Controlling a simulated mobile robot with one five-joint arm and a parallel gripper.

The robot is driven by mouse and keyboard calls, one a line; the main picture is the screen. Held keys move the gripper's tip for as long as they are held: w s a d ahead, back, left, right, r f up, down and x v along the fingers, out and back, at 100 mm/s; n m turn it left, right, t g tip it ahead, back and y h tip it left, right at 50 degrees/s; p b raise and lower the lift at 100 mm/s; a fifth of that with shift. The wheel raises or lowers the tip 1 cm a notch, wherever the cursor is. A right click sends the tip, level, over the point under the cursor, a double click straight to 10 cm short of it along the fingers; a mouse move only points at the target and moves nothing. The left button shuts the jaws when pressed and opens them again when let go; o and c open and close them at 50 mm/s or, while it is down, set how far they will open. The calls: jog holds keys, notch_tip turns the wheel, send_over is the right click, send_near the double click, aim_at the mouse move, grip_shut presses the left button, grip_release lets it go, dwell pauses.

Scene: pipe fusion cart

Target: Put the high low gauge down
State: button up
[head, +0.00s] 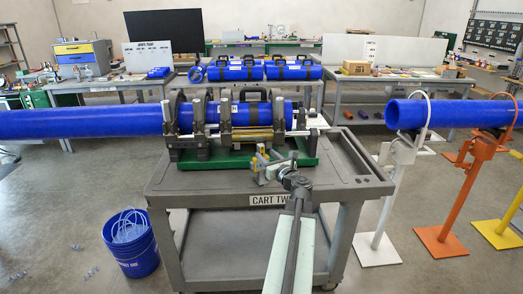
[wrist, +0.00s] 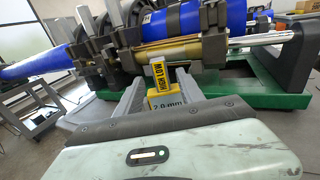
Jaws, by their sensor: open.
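In the head view my gripper (head: 268,166) is at the front of the green machine base on the grey cart (head: 345,178). The gauge's lower part is hidden behind my gripper body, so I cannot tell what it rests on.
The fusion machine on its green base (head: 195,160) clamps a long blue pipe (head: 80,123) just behind my gripper. A blue bucket (head: 130,245) stands at left, and pipe stands (head: 385,210) at right hold another blue pipe (head: 450,113).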

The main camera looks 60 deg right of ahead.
jog(key=v, duration=0.4)
jog(key=w+a+f+n+g+y, duration=0.1)
jog(key=w+a+f+n+y, duration=0.3)
jog(key=w+a+n, duration=0.55)
jog(key=w+a+f+n+g+y, duration=0.2)
jog(key=w+a+f+n+y, duration=0.3)
jog(key=a, duration=0.8)
jog(key=w+a+f+n+g+y, duration=0.1)
jog(key=w+a+f+n+y, duration=0.25)
jog(key=w+a+n, duration=0.65)
jog(key=s+a+f+n+g+h, duration=0.1)
jog(key=s+a+f+n+g, duration=0.1)
jog(key=a+n, duration=0.4)
jog(key=s+a+f+n+g+h, duration=0.1)
jog(key=s+a+f+n+g, duration=0.2)
jog(key=a, duration=1.1)
jog(key=s+a+f+n+g+h, duration=0.1)
jog(key=s+a+f+n+g, duration=0.2)
jog(key=a+f+n+g, duration=0.3)
jog(key=a+n, duration=0.3)
jog(key=a, duration=0.1)
jog(key=shift+a, duration=0.2)
